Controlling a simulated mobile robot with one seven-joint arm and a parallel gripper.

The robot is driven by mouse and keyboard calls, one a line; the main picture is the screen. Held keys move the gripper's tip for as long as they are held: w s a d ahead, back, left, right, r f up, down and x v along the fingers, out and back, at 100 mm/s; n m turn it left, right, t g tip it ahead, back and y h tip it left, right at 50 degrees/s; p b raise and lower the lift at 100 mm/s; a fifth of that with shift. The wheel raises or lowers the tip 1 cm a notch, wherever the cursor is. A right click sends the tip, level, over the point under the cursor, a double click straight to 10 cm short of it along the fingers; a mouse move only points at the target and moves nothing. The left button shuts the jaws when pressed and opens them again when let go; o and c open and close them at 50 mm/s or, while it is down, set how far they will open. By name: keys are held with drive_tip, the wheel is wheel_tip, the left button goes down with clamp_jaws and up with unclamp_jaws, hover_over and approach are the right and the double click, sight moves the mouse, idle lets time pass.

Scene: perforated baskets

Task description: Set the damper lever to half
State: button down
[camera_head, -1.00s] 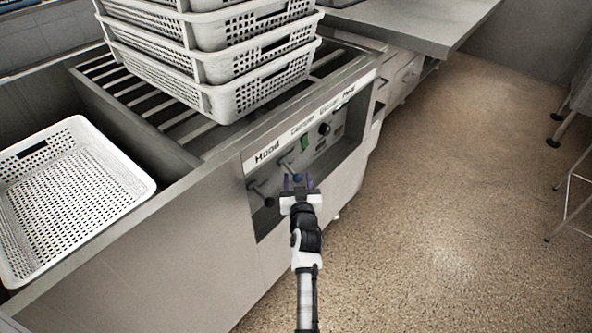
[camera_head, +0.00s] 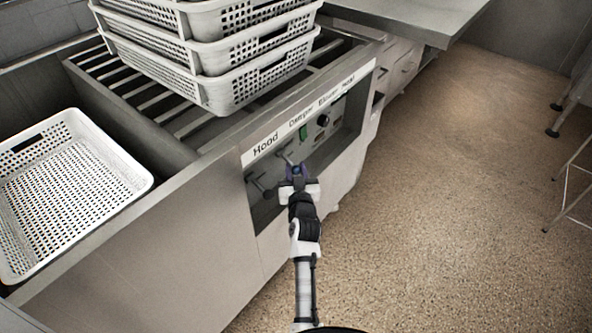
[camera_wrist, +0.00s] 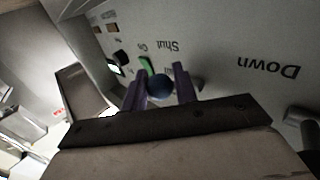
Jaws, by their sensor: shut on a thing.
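The damper lever is a short lever with a round dark blue knob (camera_wrist: 160,87), below the "Damper" label on the recessed control panel (camera_head: 334,134). My gripper (camera_head: 297,172) is at the panel with its purple fingers on either side of the knob. In the wrist view my gripper (camera_wrist: 160,84) is shut on the knob. The lever's shaft is mostly hidden behind the knob and fingers. The word "Shut" shows on the panel just beyond the knob in the wrist view. The lever's exact angle cannot be told.
The hood lever (camera_head: 262,188) sticks out just left of my gripper. A green switch (camera_head: 303,132) and a dark round knob (camera_head: 323,121) are to the right. Stacked white baskets (camera_head: 215,90) stand on the rails above; another basket (camera_head: 70,200) is at left.

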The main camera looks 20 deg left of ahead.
sight(299, 169)
drive_tip(key=shift+d+r, duration=0.1)
drive_tip(key=shift+r, duration=0.25)
drive_tip(key=r+p, duration=0.1)
drive_tip(key=p, duration=0.2)
drive_tip(key=r+n+g+h+p, duration=0.1)
drive_tip(key=p, duration=0.2)
drive_tip(key=shift+d+r+n, duration=0.15)
drive_tip(key=shift+d+n, duration=0.15)
drive_tip(key=r+n+g+h+p, duration=0.1)
drive_tip(key=g+p, duration=0.1)
drive_tip(key=p, duration=0.4)
drive_tip(key=shift+d+r+n+h+p, duration=0.1)
drive_tip(key=shift+r+n+h+p, duration=0.2)
drive_tip(key=shift+n, duration=0.1)
drive_tip(key=c, duration=1.2)
unclamp_jaws()
drive_tip(key=shift+f, duration=0.15)
drive_tip(key=shift+o, duration=0.2)
drive_tip(key=shift+s+f, duration=0.1)
drive_tip(key=shift+f, duration=0.05)
drive_tip(key=shift+s+g, duration=0.1)
drive_tip(key=shift+g, duration=0.2)
